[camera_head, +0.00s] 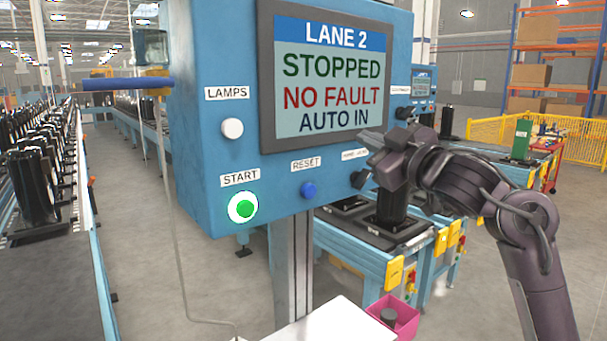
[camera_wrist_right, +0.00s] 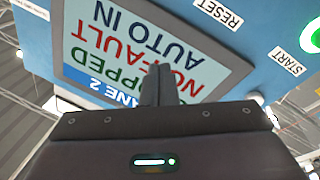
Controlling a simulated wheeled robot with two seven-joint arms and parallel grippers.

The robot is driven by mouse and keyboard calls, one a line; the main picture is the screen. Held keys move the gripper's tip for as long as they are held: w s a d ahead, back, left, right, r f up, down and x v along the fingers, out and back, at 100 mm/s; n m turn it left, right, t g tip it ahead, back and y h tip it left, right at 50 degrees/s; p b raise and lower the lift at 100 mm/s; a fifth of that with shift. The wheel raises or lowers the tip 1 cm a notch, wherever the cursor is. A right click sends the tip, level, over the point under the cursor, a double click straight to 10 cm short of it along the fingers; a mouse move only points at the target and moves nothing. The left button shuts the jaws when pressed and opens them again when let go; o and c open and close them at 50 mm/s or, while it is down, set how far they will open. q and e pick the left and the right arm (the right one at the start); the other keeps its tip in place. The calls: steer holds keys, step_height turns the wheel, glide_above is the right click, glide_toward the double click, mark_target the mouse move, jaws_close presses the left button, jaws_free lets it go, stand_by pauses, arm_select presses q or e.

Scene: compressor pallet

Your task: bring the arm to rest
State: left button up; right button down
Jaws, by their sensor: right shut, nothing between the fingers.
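My right gripper (camera_head: 366,157) is raised in front of the lower right part of the blue control panel (camera_head: 215,165). Its fingers are together and empty, and they also show in the right wrist view (camera_wrist_right: 159,88), pointing toward the panel's screen. I cannot tell whether the fingertips touch the panel. The arm comes in from the lower right. The screen (camera_head: 320,85) reads LANE 2, STOPPED, NO FAULT, AUTO IN. My left gripper is not in view.
The panel has a lit green START button (camera_head: 244,208), a blue RESET knob (camera_head: 308,190) and a white LAMPS knob (camera_head: 232,128). A pink bin (camera_head: 405,318) sits below. Conveyors with black units run on both sides. A yellow fence (camera_head: 575,138) stands at the right.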

steer(key=s+d+f+m+g+h, duration=0.2)
steer(key=s+f+m+h, duration=0.15)
steer(key=f, duration=1.15)
steer(key=s+d+f+m+g+h, duration=0.1)
steer(key=s+f+m+g+h, duration=0.2)
steer(key=f, duration=1.2)
steer(key=s+d+f+m+g+h, duration=0.2)
steer(key=s+f+g, duration=0.2)
steer(key=s+f, duration=0.85)
steer(key=s+d+f+m+g+h, duration=0.1)
steer(key=s+d+f+m+g, duration=0.3)
steer(key=s+f, duration=0.85)
steer(key=s+a+f+n+g, duration=0.1)
steer(key=s+f, duration=0.2)
steer(key=f, duration=1.1)
steer(key=s+f+n+g, duration=0.1)
steer(key=s+f+n, duration=0.1)
steer(key=f, duration=1.1)
steer(key=s+d+f+g+b, duration=0.1)
steer(key=s+d+f, duration=0.2)
steer(key=s+f, duration=1.5)
steer(key=shift+s+f, duration=0.2)
steer(key=shift+s, duration=0.45)
steer(key=shift+d, duration=0.1)
